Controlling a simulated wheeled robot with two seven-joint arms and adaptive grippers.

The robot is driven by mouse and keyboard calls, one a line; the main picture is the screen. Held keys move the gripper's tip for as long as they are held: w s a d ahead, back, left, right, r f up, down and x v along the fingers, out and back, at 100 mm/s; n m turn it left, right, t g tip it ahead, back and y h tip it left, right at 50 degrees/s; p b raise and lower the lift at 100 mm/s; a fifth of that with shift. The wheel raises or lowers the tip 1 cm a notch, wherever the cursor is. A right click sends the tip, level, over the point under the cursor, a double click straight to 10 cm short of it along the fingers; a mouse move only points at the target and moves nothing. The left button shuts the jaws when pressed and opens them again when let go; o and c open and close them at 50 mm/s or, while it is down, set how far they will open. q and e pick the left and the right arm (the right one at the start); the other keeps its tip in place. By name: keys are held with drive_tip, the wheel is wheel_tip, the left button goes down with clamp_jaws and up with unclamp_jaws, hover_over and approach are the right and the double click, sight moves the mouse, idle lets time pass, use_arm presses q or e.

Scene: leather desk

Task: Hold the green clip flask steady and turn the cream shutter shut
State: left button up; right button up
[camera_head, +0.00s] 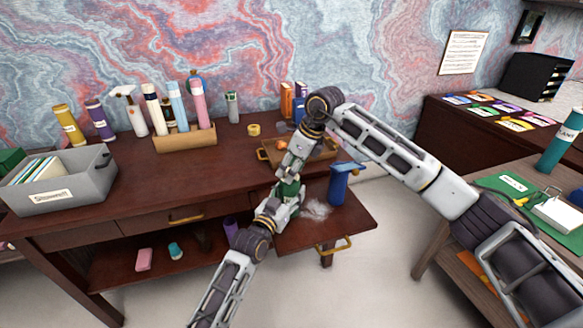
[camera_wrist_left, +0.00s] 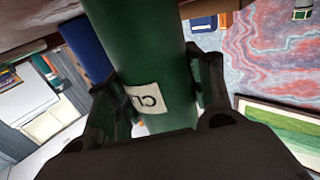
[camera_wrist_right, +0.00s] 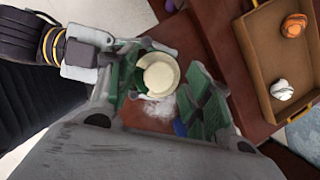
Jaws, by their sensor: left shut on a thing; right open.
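The green clip flask (camera_head: 288,188) is mostly hidden behind my grippers in the head view. In the left wrist view the flask (camera_wrist_left: 143,55) is a dark green cylinder with a pale label reading "CL". My left gripper (camera_head: 284,202) is shut around its side. The cream shutter (camera_wrist_right: 160,75) is a round cap at the flask's top in the right wrist view. My right gripper (camera_head: 291,176) is above the flask, with its open fingers on either side of the shutter. Whether they touch it, I cannot tell.
A whitish wispy patch (camera_head: 318,208) shows beside the flask. A blue container (camera_head: 340,184) stands close on the right. A wooden tray (camera_head: 266,154) lies behind. A grey box (camera_head: 88,181) and a rack of bottles (camera_head: 160,142) are on the left. The desk middle is clear.

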drive_tip(key=shift+c, duration=0.2)
drive_tip(key=c, duration=1)
drive_tip(key=shift+m, duration=0.6)
drive_tip(key=shift+m+t+h, duration=0.5)
drive_tip(key=shift+m+t, duration=0.3)
drive_tip(key=shift+m, duration=0.9)
drive_tip(key=m, duration=0.2)
drive_tip(key=m+h, duration=0.1)
drive_tip(key=m, duration=0.1)
drive_tip(key=shift+a+m+t+h, duration=0.15)
drive_tip(key=shift+m+t+h, duration=0.15)
drive_tip(key=shift+t, duration=0.1)
drive_tip(key=m+h, duration=0.1)
drive_tip(key=m, duration=0.1)
drive_tip(key=m+h, duration=0.1)
drive_tip(key=m, duration=0.1)
drive_tip(key=shift+s+a+m, duration=0.1)
drive_tip(key=shift+a+m, duration=0.05)
drive_tip(key=shift+m, duration=0.25)
drive_tip(key=shift+m+h, duration=0.7)
drive_tip(key=shift+m, duration=1.2)
